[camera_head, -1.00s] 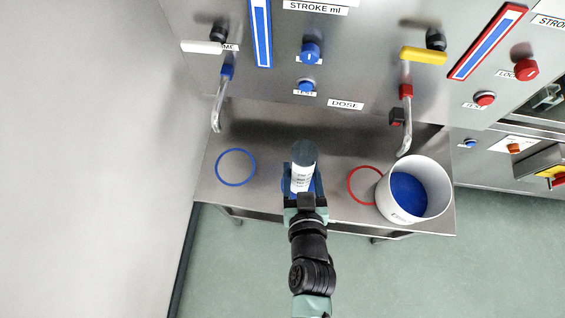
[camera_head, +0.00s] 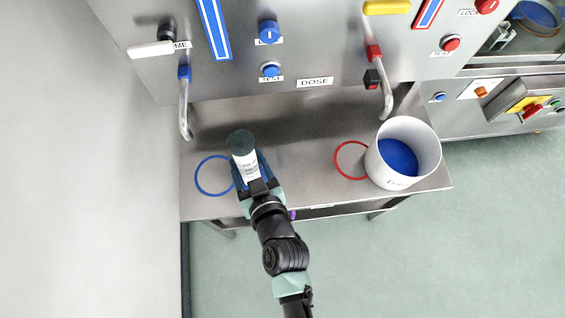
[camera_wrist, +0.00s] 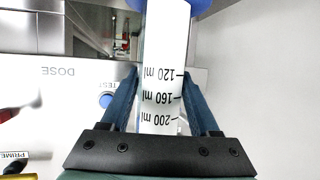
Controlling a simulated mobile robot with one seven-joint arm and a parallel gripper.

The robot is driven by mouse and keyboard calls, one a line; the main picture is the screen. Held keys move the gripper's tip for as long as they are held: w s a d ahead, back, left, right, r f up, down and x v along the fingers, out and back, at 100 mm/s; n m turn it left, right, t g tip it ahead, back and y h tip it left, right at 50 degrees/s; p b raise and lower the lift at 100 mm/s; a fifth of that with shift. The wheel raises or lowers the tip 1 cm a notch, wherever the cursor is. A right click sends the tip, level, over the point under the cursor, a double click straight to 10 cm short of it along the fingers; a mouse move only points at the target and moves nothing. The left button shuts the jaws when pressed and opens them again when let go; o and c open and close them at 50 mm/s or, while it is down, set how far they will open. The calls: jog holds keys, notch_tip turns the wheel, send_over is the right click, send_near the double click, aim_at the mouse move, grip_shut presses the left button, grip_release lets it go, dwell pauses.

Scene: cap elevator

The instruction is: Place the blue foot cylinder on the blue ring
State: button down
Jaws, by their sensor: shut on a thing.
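The foot cylinder (camera_head: 243,152) has a grey-green top and a white scale label. In the wrist view the cylinder (camera_wrist: 164,80) shows ml marks, and a blue part shows at the top edge of the picture. My gripper (camera_head: 254,180) is shut on the cylinder, with one finger on each side of it in the wrist view (camera_wrist: 162,105). The blue ring (camera_head: 199,172) lies flat on the steel shelf (camera_head: 300,195). The cylinder and gripper are just right of the ring and cover part of its right side. The cylinder's height above the shelf cannot be told.
A red ring (camera_head: 337,165) lies on the shelf to the right, beside a white bucket (camera_head: 427,150) with blue inside. A metal spout (camera_head: 183,110) hangs behind the blue ring, and another spout (camera_head: 387,98) hangs near the bucket. The shelf between the rings is mostly clear.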

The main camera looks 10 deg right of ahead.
jog(key=a+f+n+g+y+b, duration=0.1)
jog(key=a+f+n+y+b, duration=0.15)
jog(key=a, duration=0.45)
jog(key=a+f+n+g+y+b, duration=0.1)
jog(key=a+f+n+y+b, duration=0.15)
jog(key=a, duration=0.35)
jog(key=w+d+r+m+h, duration=0.1)
jog(key=w+d+r, duration=0.1)
jog(key=w, duration=0.3)
jog(key=shift+w+d+r+m+t, duration=0.3)
jog(key=shift+w+r+t, duration=0.1)
jog(key=shift+r, duration=0.1)
jog(key=shift+f, duration=0.1)
notch_tip(320, 180, down, 6)
jog(key=b, duration=0.5)
jog(key=shift+s+f, duration=0.15)
jog(key=shift+s, duration=0.05)
jog(key=shift+a, duration=0.15)
